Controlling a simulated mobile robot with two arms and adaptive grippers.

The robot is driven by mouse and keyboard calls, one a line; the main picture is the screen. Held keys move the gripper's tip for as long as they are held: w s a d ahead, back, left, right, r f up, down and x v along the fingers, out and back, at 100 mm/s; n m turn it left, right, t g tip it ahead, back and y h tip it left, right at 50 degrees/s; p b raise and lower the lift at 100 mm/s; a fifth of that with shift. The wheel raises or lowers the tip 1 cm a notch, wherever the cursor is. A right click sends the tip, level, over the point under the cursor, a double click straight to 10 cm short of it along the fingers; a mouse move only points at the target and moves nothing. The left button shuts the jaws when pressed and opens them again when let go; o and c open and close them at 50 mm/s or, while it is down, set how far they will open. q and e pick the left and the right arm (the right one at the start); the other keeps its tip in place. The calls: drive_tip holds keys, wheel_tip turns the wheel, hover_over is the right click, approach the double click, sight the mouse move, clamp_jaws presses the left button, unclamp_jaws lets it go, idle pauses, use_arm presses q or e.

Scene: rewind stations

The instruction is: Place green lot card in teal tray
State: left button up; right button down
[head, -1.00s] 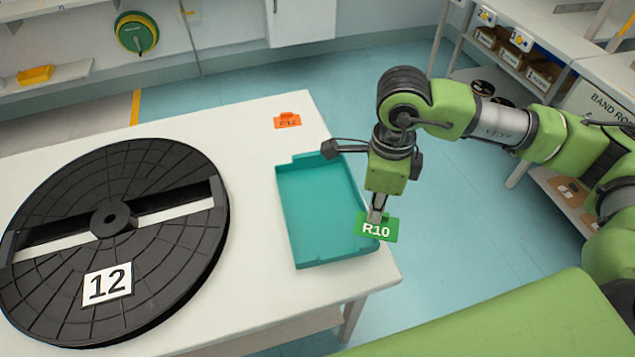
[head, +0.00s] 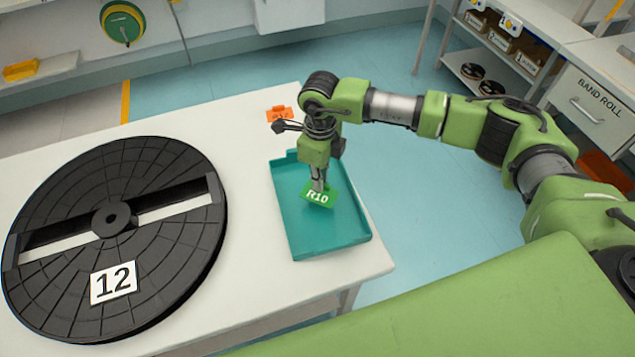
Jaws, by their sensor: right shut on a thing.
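The green lot card (head: 318,198), marked R10, is held by my right gripper (head: 319,187). The gripper points down and is shut on the card's upper edge. The card is tilted and shows over the middle of the teal tray (head: 300,244) in the head view. I cannot tell whether the card touches the tray floor. The tray lies on the white table near its right edge, and no other thing shows in it. My left gripper is not in view.
A large black reel (head: 165,255) with a 12 label fills the table's left side. An orange card (head: 279,113) lies behind the tray, partly hidden by my right arm. Shelves with boxes and a BAND ROLL drawer (head: 590,107) stand at the right.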

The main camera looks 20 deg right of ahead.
drive_tip(key=shift+w+a+f, duration=0.1)
drive_tip(key=shift+w+f, duration=0.1)
wheel_tip(320, 180, down, 3)
drive_tip(key=shift+w+a+r+p, duration=0.1)
drive_tip(key=shift+w+p, duration=0.05)
drive_tip(key=shift+p, duration=0.7)
drive_tip(key=shift+f, duration=0.35)
drive_tip(key=shift+f, duration=0.25)
drive_tip(key=c, duration=2.2)
unclamp_jaws()
drive_tip(key=shift+r, duration=0.1)
